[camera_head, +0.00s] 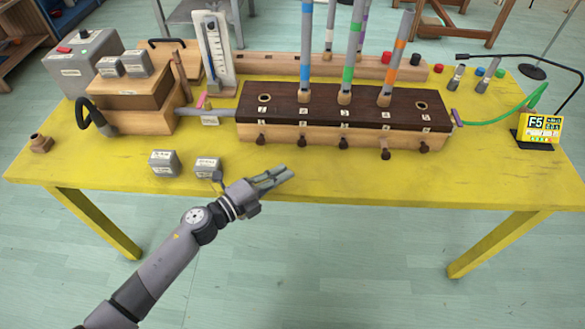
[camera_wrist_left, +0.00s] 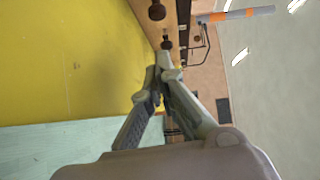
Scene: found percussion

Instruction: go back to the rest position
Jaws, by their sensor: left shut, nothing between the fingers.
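My left gripper (camera_head: 288,173) reaches in from the lower left in the head view, over the front edge of the yellow table (camera_head: 480,180). Its fingers are together with nothing between them; they also show in the left wrist view (camera_wrist_left: 160,75). It is apart from the wooden box with the dark top (camera_head: 330,110), which stands behind it. Two small grey blocks, one at the left (camera_head: 164,164) and one nearer the gripper (camera_head: 207,168), sit on the table to the left of the gripper. My right gripper is not in either view.
Several upright pipes, one with blue bands (camera_head: 305,45), stand in the wooden box. Pegs (camera_head: 386,153) stick out of its front. Stacked wooden boxes (camera_head: 130,110) stand at the left. A small display sign (camera_head: 541,128) stands at the right. The table's front right is clear.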

